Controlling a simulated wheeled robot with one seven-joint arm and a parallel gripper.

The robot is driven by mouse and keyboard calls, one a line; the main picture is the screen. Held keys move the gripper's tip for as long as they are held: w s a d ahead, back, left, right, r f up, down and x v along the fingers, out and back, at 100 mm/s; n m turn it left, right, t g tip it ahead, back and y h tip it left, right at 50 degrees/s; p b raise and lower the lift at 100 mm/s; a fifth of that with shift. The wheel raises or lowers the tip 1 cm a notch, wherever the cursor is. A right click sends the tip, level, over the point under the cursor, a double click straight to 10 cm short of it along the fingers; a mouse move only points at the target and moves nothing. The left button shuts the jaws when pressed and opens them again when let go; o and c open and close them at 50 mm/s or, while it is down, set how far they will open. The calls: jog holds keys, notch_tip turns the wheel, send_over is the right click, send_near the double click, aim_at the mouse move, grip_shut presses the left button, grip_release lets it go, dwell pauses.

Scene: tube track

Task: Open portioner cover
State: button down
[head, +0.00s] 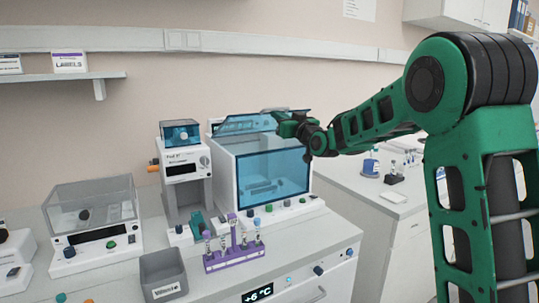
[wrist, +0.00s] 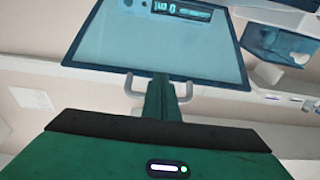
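The apparent portioner, a white machine with clear blue walls (head: 270,172), stands mid-counter in the head view. Its clear blue cover (head: 245,123) is raised and tilted above the open top. In the wrist view the cover (wrist: 155,50) is a large dark-edged pane with a pale handle (wrist: 187,92) on its near edge. My gripper (head: 283,122) is at the cover's right end in the head view. In the wrist view my gripper (wrist: 161,92) has its narrow fingers together across the middle of the handle. The exact grip is partly hidden.
A small white device with a display (head: 183,165) stands close left of the machine. A purple tube rack (head: 233,257) and a grey bin (head: 163,275) are in front. A clear-lidded device (head: 93,215) is further left. A side counter (head: 385,190) lies behind my arm.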

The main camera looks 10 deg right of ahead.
aim_at(269, 116)
jog(key=x, duration=0.3)
jog(key=shift+w+a+f, duration=0.2)
jog(key=shift+w, duration=0.2)
jog(key=shift+x, duration=1.45)
jog(key=shift+r, duration=0.2)
jog(key=shift+w, duration=0.1)
jog(key=shift+f+x, duration=0.2)
jog(key=shift+x, duration=1.05)
jog(key=shift+f+x, duration=0.2)
jog(key=shift+x, duration=1.1)
jog(key=shift+f+x, duration=0.2)
jog(key=shift+x, duration=1.05)
jog(key=shift+w, duration=0.15)
jog(key=shift+f+x, duration=0.2)
jog(key=shift+x, duration=0.95)
jog(key=shift+f+x, duration=0.15)
jog(key=shift+x, duration=0.95)
jog(key=shift+f+x, duration=0.2)
jog(key=shift+x, duration=0.95)
